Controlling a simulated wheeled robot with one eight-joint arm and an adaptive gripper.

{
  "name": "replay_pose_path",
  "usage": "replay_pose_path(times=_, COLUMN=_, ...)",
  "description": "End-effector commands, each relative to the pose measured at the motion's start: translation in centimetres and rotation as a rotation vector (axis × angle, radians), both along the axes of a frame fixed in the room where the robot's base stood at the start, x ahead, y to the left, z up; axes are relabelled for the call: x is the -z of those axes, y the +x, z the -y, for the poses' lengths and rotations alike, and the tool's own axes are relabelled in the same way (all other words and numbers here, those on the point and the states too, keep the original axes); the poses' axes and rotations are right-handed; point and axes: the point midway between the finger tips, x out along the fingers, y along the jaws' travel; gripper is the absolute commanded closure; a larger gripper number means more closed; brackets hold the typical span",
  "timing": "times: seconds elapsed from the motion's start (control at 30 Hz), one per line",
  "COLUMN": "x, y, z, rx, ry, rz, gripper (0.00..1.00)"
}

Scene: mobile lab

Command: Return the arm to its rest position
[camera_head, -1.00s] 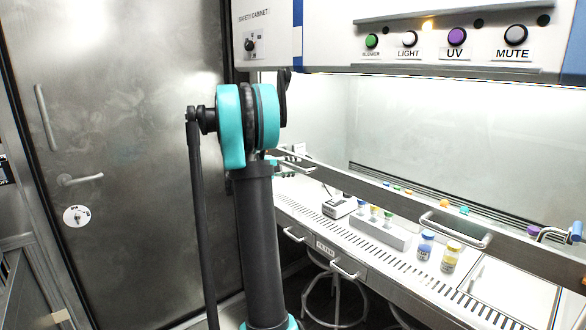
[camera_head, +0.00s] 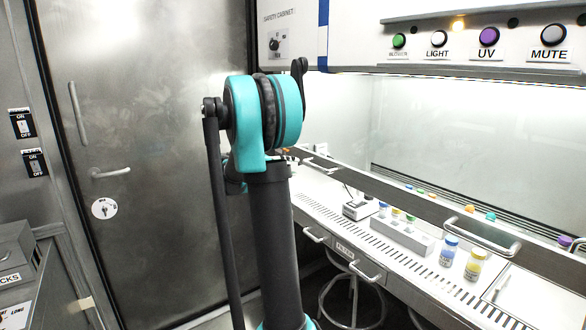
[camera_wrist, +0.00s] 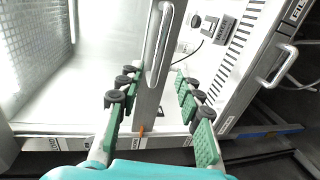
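My arm (camera_head: 272,215) stands in the middle of the head view, with its teal elbow (camera_head: 243,115) at the top and a thin dark link hanging down on the left. My gripper is hidden in the head view. In the wrist view my gripper (camera_wrist: 157,78) is open, with its green-padded fingers apart and nothing held. A metal handle (camera_wrist: 158,45) on the cabinet's sash shows between the fingers; how far it is from them I cannot tell.
The safety cabinet (camera_head: 420,120) fills the right, with a rack (camera_head: 400,238), a blue-label bottle (camera_head: 449,252) and a yellow-label bottle (camera_head: 474,264). A stool (camera_head: 352,300) stands below. A closed metal door (camera_head: 140,160) and wall switches (camera_head: 35,163) are at left.

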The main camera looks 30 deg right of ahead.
Motion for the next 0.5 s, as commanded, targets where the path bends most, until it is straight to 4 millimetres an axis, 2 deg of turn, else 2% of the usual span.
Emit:
replay_pose_path(times=0.37, x=0.1, y=-0.1, z=0.0, rx=-0.002, ry=0.005, rz=0.001, gripper=0.64)
replay_pose_path(times=0.5, x=2.0, y=-1.8, z=-1.4, rx=-0.019, ry=0.089, rz=0.017, gripper=0.64)
